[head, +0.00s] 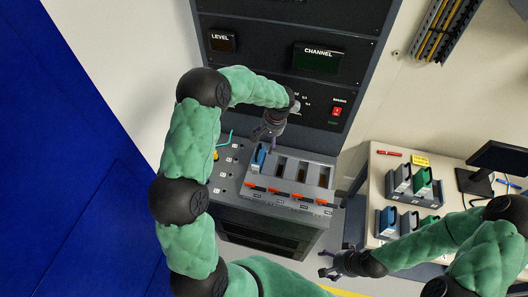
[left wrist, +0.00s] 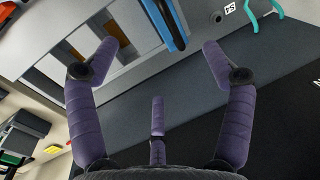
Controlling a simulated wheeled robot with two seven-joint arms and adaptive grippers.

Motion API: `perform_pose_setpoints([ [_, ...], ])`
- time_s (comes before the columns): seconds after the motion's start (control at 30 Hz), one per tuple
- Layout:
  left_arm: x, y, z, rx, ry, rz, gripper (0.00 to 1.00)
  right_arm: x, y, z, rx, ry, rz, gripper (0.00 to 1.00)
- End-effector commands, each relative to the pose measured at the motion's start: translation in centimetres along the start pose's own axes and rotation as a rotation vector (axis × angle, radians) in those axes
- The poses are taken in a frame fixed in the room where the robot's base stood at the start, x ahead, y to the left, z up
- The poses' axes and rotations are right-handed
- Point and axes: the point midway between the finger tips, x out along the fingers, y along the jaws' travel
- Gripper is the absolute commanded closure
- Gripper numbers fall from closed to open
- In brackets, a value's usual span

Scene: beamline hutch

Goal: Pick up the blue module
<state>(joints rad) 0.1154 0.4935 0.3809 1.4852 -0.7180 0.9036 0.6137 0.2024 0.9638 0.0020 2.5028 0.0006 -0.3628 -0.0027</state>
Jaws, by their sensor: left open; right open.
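A blue module (head: 258,157) stands in the leftmost slot of a grey rack (head: 318,207) on the console. It also shows at the top of the left wrist view (left wrist: 166,22). My left gripper (head: 266,141) is just above and beside this module, open and empty. In the left wrist view its purple fingers (left wrist: 158,62) are spread, with the module beyond the fingertips and apart from them. My right gripper (head: 325,263) is open and empty at the left of the side table. Another blue module (head: 388,221) stands in a holder on that table.
The rack's other slots look empty, with orange levers (head: 277,193) along the front. The side table (head: 384,161) holds green and grey modules (head: 422,181), a red marker (head: 388,153) and a monitor (head: 500,158). A dark instrument panel (head: 270,62) rises behind the rack.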

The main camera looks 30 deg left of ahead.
Motion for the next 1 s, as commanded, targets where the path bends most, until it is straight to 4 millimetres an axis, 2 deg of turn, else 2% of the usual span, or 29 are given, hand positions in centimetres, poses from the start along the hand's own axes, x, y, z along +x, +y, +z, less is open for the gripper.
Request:
perform_pose_setpoints([
  [0.17, 1.5, 0.0, 0.1, 0.0, -0.005, -0.001, 0.18, -0.1, 0.0, 0.1, 0.0, -0.002, 0.0, 0.23],
  [0.4, 5.0, 0.0, 0.1, 0.0, -0.005, -0.001, 0.18, -0.3, -0.1, 0.1, 0.0, -0.002, 0.0, 0.23],
  [0.57, 6.1, -0.1, 0.1, 0.0, -0.004, 0.0, 0.18, -0.5, -0.2, 0.1, 0.0, -0.001, 0.0, 0.23],
  [0.83, 9.7, -0.2, 0.1, 0.0, -0.004, 0.0, 0.18, -1.2, -0.4, 0.1, 0.0, -0.001, 0.0, 0.23],
  [1.0, 10.8, -0.2, 0.1, 0.0, -0.002, 0.0, 0.18, -1.3, -0.4, 0.1, 0.0, -0.001, 0.0, 0.23],
])
